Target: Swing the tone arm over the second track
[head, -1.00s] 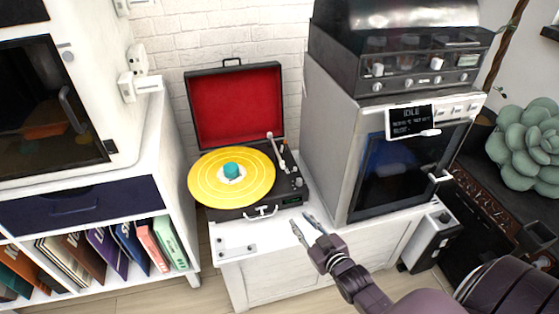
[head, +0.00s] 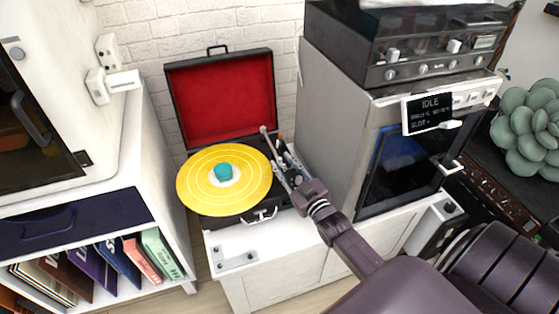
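The turntable (head: 232,217) is an open black suitcase-style player with a red-lined lid (head: 222,100). A yellow record (head: 205,195) with a teal centre piece (head: 223,171) lies on it. The pale tone arm (head: 266,139) is at the right of the record; its lower part is partly hidden by my gripper. My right gripper (head: 281,164) is over the turntable's right side, close beside the tone arm, with its fingers apart. I cannot tell whether it touches the arm. My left gripper is not in view.
A grey machine (head: 330,130) with a screen reading IDLE (head: 428,113) stands close to the right of the turntable. A white shelf unit with records (head: 118,262) is at the left. The white cabinet top (head: 270,240) in front of the turntable is mostly clear.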

